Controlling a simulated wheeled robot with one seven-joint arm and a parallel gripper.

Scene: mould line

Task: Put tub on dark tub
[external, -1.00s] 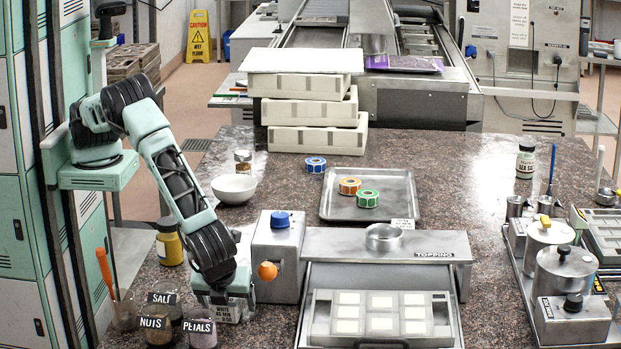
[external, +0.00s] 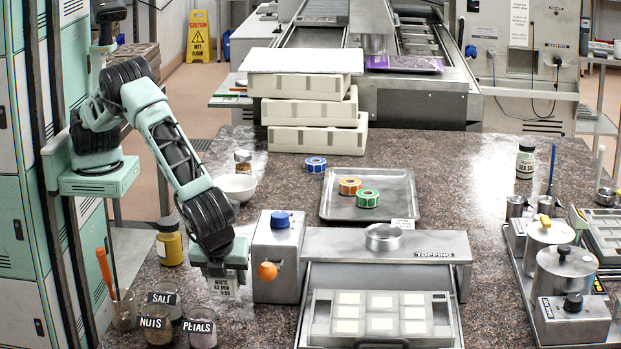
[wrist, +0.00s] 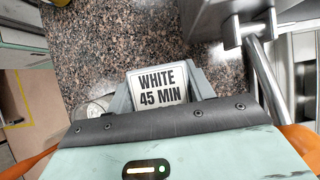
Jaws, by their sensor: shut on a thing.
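My gripper (external: 222,272) is shut on a small white card or plate with black print, "WHITE 45 MIN" (wrist: 161,88). The card hangs below the fingers at the left front of the worktop, left of the metal dispenser block. In the wrist view the grey fingers of my gripper (wrist: 163,82) flank the card. In the external view the lower part of the held label (external: 224,292) shows under the gripper. I cannot make out a tub at the gripper, and no dark tub is clearly identifiable.
Jars marked SALT (external: 164,299), NUTS (external: 156,330) and PETALS (external: 200,332) stand close at the front left. The metal block with an orange knob (external: 277,262) is just right. A white bowl (external: 235,186) and metal tray (external: 391,180) are behind.

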